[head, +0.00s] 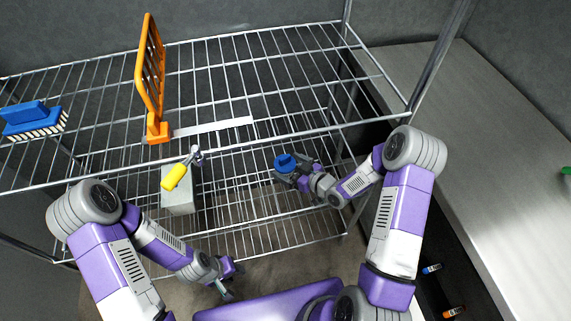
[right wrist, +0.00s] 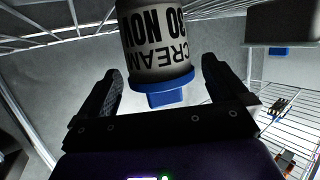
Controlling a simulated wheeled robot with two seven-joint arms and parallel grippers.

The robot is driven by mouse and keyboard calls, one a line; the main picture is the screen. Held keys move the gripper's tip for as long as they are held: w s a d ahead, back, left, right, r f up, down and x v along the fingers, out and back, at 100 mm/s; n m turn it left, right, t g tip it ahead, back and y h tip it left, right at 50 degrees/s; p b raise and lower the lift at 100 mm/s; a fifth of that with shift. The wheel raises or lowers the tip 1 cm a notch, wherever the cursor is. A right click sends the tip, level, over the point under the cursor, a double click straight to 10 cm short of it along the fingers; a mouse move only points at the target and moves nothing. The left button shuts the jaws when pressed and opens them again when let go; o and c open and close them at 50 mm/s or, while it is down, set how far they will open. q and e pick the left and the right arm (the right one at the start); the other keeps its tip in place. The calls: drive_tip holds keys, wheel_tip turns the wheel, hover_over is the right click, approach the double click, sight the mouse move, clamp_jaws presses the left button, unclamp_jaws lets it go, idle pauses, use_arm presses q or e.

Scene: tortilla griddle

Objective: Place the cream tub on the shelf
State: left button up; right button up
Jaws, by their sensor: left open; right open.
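The cream tub shows in the right wrist view (right wrist: 157,45) as a pale cylinder with black lettering and a blue lid. In the head view its blue lid (head: 286,162) shows over the lower rack; most of its body is hidden. My right gripper (head: 293,174) is open at the tub. In the right wrist view its fingers (right wrist: 162,75) stand on either side of the tub, with gaps visible. The wire shelf (head: 285,75) spans the upper head view. My left gripper (head: 226,286) is open and empty, low in the head view, away from the tub.
On the upper shelf are a blue brush (head: 34,119) and an upright orange slotted piece (head: 151,75), with a flat grey strip (head: 213,127) beside it. A grey box (head: 180,200) and yellow-ended item (head: 173,177) are lower left. The upper shelf's right half is clear.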

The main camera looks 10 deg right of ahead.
use_arm(q)
wheel_tip(320, 180, up, 2)
drive_tip(key=shift+r+p, duration=0.25)
drive_tip(key=shift+p, duration=0.8)
use_arm(e)
drive_tip(key=v, duration=0.9)
drive_tip(key=shift+s+d+r, duration=0.15)
drive_tip(key=shift+s+d, duration=0.05)
drive_tip(key=shift+s, duration=0.1)
